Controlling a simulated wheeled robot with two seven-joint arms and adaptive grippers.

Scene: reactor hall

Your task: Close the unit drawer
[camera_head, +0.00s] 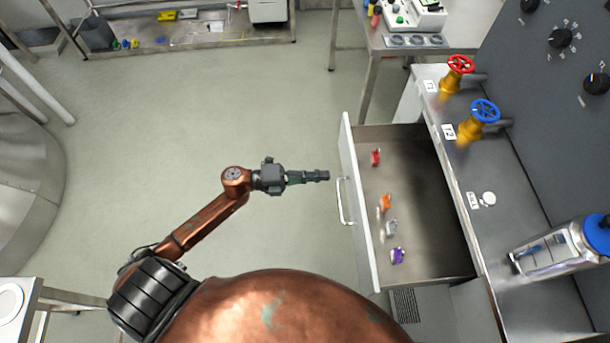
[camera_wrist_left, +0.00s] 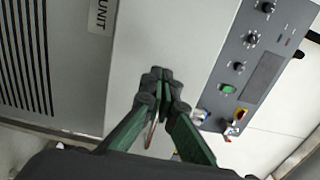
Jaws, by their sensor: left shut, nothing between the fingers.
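The unit drawer (camera_head: 415,200) is pulled open from the unit, with its white front panel (camera_head: 360,205) facing left. A bar handle (camera_head: 344,201) is on the outside of that panel. Inside lie a red item (camera_head: 375,157), an orange item (camera_head: 385,203), a grey-white item (camera_head: 391,228) and a purple item (camera_head: 397,256). My left gripper (camera_head: 326,176) is shut and empty, just left of the panel near the handle's upper end. The left wrist view shows its closed fingertips (camera_wrist_left: 162,80) before a pale panel (camera_wrist_left: 150,45). My right gripper is out of view.
The unit's top carries a red valve (camera_head: 460,65), a blue valve (camera_head: 485,111) and a clear container with a blue lid (camera_head: 560,250). A metal table (camera_head: 385,50) stands behind the drawer. The floor (camera_head: 220,110) left of the drawer is clear.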

